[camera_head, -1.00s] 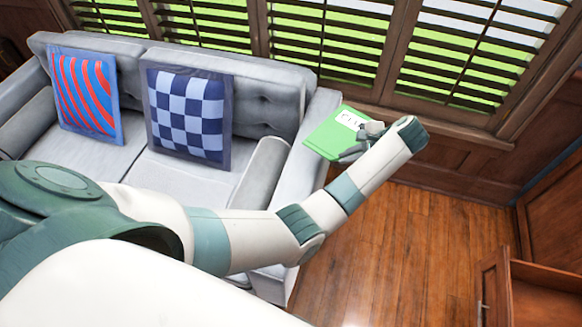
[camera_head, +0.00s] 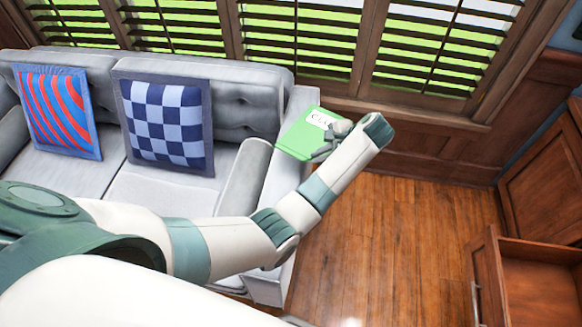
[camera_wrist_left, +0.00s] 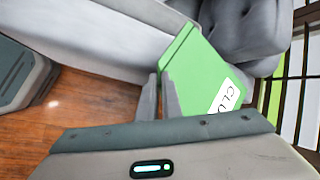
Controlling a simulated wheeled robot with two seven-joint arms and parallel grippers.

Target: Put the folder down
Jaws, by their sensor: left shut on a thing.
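A green folder (camera_head: 298,136) with a white label shows in the head view, in front of the sofa's right armrest. It also shows in the left wrist view (camera_wrist_left: 195,72), tilted, with part of the label lettering readable. My left gripper (camera_head: 326,146) is shut on the folder near its label side. In the left wrist view its two fingers (camera_wrist_left: 160,97) meet at the folder's edge. The folder is held up, and the sofa arm and wood floor lie behind it. My right gripper is not in view.
A grey sofa (camera_head: 240,105) holds a striped cushion (camera_head: 58,112) and a checked cushion (camera_head: 163,125). Wood floor (camera_head: 400,235) is clear right of the sofa. An open wooden cabinet (camera_head: 540,285) stands at the lower right. Shuttered windows (camera_head: 300,45) line the back wall.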

